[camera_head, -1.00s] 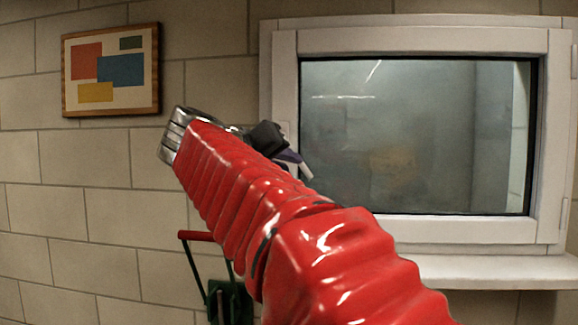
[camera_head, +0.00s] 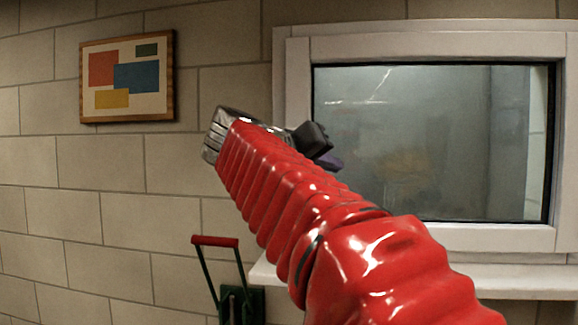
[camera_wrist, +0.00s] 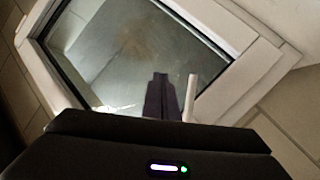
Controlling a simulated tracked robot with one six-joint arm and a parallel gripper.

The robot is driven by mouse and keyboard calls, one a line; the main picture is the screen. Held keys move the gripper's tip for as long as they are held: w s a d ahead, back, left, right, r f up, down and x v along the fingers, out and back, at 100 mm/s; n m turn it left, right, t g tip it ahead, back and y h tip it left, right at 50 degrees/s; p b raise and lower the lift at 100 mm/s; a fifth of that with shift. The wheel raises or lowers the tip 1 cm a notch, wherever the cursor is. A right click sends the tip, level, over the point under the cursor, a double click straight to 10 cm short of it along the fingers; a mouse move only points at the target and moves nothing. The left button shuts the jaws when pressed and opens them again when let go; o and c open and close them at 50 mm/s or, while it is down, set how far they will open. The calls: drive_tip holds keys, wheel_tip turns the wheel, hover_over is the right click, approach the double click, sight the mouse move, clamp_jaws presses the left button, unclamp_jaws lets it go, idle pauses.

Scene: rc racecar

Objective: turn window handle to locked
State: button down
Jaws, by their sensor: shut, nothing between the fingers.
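The white-framed window (camera_head: 297,140) fills the right of the head view. It shows tilted in the wrist view (camera_wrist: 232,92). A slim white bar, which looks like the window handle (camera_wrist: 191,95), stands just right of my fingers in the wrist view. It is hidden behind my arm in the head view. My gripper (camera_wrist: 160,78) is shut and empty, its dark fingers side by side in front of the glass. Its purple fingertips (camera_head: 330,162) show partly past my red arm. I cannot tell whether they touch the handle.
A white sill (camera_head: 500,278) juts out below the window. A framed picture (camera_head: 127,76) hangs on the block wall at the left. The wall between is clear.

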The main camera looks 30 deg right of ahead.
drive_tip(key=s+d+f+m+g+y, duration=0.4)
drive_tip(key=s+d+m, duration=0.3)
drive_tip(key=s+d, duration=0.8)
drive_tip(key=w+a+r+t+y, duration=0.3)
drive_tip(key=a+r+t+y, duration=0.1)
drive_tip(key=a+t, duration=0.2)
drive_tip(key=w+a+r+t+y, duration=0.3)
drive_tip(key=w+a+r+t, duration=0.1)
drive_tip(key=a+t, duration=0.3)
drive_tip(key=shift+r+y, duration=0.4)
drive_tip(key=shift+r, duration=0.25)
drive_tip(key=a+f+x, duration=0.1)
drive_tip(key=a+x, duration=0.1)
drive_tip(key=x, duration=1)
drive_tip(key=shift+w+f, duration=0.35)
drive_tip(key=shift+w, duration=0.05)
